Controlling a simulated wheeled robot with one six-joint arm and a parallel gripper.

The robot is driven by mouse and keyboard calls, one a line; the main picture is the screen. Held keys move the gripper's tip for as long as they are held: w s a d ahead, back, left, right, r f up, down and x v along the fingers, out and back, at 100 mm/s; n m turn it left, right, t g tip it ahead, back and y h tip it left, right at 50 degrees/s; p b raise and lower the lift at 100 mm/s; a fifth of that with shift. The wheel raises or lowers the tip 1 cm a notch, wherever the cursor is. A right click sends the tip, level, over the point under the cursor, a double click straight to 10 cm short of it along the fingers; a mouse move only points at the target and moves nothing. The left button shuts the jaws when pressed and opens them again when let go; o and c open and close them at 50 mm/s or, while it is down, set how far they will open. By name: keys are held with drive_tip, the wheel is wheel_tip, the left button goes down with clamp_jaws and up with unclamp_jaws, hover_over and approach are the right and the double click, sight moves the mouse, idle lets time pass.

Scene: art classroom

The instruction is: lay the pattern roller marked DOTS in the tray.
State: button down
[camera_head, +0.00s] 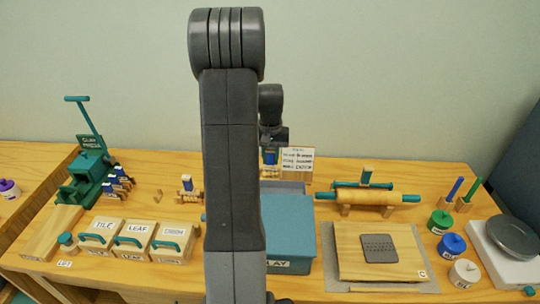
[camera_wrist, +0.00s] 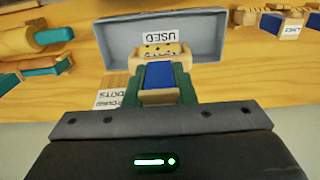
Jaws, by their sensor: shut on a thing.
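My gripper (camera_wrist: 160,88) is shut on a pattern roller (camera_wrist: 158,52) with a blue grip, a pale wooden frame and a roller face with dark dots. The roller overlaps the near side of a grey-blue tray (camera_wrist: 112,38) in the wrist view. I cannot tell its height above the tray floor. The tray has a white label reading USED. In the head view my gripper (camera_head: 271,140) points down behind my arm, with the held roller (camera_head: 270,157) under it. The tray (camera_head: 292,187) shows there behind a teal box, partly hidden by my arm.
The teal CLAY box (camera_head: 288,230) is in front of the tray. A rolling pin (camera_head: 365,197) lies to the right. Other blue-gripped rollers (camera_head: 118,180) are at left, beside a green press (camera_head: 88,165).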

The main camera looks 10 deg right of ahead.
drive_tip(key=shift+f+b, duration=3.65)
drive_tip(key=shift+f, duration=2.05)
drive_tip(key=c, duration=0.7)
unclamp_jaws()
drive_tip(key=shift+r, duration=0.1)
wheel_tip(320, 180, up, 10)
drive_tip(key=p, duration=0.7)
